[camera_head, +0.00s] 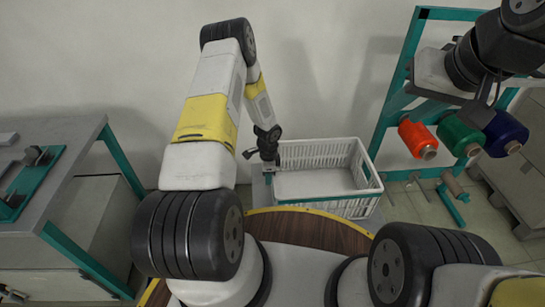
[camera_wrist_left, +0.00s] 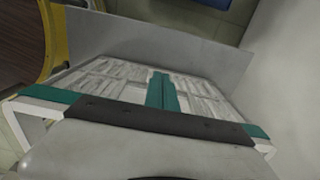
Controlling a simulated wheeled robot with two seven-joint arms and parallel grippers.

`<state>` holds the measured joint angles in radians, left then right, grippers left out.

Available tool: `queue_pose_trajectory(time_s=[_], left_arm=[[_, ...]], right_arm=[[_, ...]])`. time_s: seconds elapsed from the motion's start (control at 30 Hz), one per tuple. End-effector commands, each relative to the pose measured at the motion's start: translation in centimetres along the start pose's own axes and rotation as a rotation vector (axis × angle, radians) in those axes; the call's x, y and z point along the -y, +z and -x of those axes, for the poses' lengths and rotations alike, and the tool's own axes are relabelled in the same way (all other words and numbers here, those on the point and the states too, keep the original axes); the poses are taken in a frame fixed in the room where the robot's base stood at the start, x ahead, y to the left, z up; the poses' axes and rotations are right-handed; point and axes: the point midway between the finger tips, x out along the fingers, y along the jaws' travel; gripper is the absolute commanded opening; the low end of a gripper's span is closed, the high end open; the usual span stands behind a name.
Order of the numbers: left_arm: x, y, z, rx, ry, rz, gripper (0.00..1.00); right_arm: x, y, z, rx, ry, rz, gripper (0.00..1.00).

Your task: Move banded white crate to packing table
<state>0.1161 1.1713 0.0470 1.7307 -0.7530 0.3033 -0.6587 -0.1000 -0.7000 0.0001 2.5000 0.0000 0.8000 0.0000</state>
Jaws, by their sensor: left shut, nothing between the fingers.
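The white slatted crate (camera_head: 318,153) stands upright in the middle of the head view, with a green band along its near rim. It looks empty. My left gripper (camera_head: 268,160) is at the crate's left end, pointing down, shut with nothing held. I cannot tell whether it touches the crate's wall. In the left wrist view, white crate panels (camera_wrist_left: 98,75) and green strips show close up, partly hidden by a dark bar and a grey part. Part of my right arm shows at the upper right of the head view, but its fingertips cannot be made out.
A grey table (camera_head: 55,130) with green legs stands at the left. A green rack (camera_head: 398,75) at the right carries orange (camera_head: 417,138), green (camera_head: 458,135) and blue (camera_head: 505,133) spools. A grey support (camera_head: 261,188) shows under the crate. A bare wall is behind.

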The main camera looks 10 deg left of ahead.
Motion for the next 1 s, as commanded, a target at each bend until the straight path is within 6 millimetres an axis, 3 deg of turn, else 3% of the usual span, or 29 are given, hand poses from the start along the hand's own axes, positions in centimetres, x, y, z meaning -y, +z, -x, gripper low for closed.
queue_pose_trajectory(time_s=[0.3,0.5,0.67,1.0], left_arm=[[-0.1,-9.7,0.0,-0.006,-0.002,-0.008,0.00],[-0.1,-14.1,0.0,-0.005,-0.001,-0.005,0.00],[-0.1,-15.3,0.1,-0.004,0.000,-0.002,0.00],[-0.1,-15.3,0.1,-0.004,0.000,-0.002,0.00]], right_arm=[[0.0,0.0,0.0,0.000,0.000,0.000,0.36],[0.0,0.0,0.0,0.000,0.000,0.000,0.36],[0.0,0.0,0.0,0.000,0.000,0.000,0.36],[0.0,0.0,0.0,0.000,0.000,0.000,0.36]])
